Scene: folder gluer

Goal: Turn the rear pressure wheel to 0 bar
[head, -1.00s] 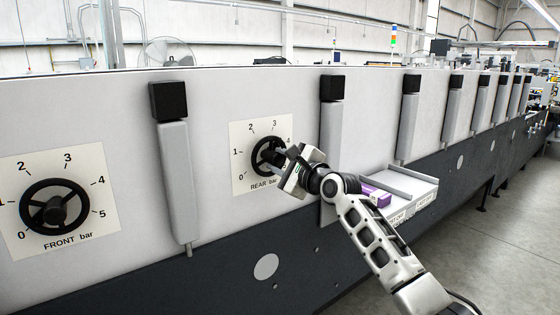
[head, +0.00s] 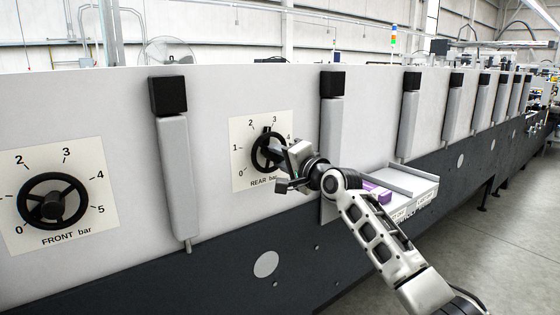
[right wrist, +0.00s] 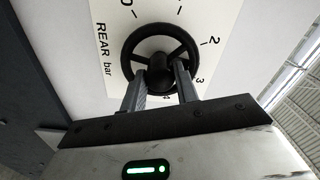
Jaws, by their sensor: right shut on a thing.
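The rear pressure wheel (head: 256,150) is a black spoked handwheel on a white dial plate labelled "REAR bar" (head: 240,170), on the grey machine panel. A dark bit shows at its top rim, between the 2 and 3 marks. My right gripper (head: 277,151) is at the wheel's centre, covering its right part and some of the scale. In the right wrist view, the wheel (right wrist: 131,49) shows face on, and both fingers are shut on its central hub (right wrist: 160,76). My left gripper is not in view.
A similar front wheel (head: 27,205) with a "FRONT bar" dial is at the left. Upright grey guards with black caps (head: 178,180) stand out from the panel on both sides of the rear dial. A tray (head: 412,184) with purple items juts out behind my right arm.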

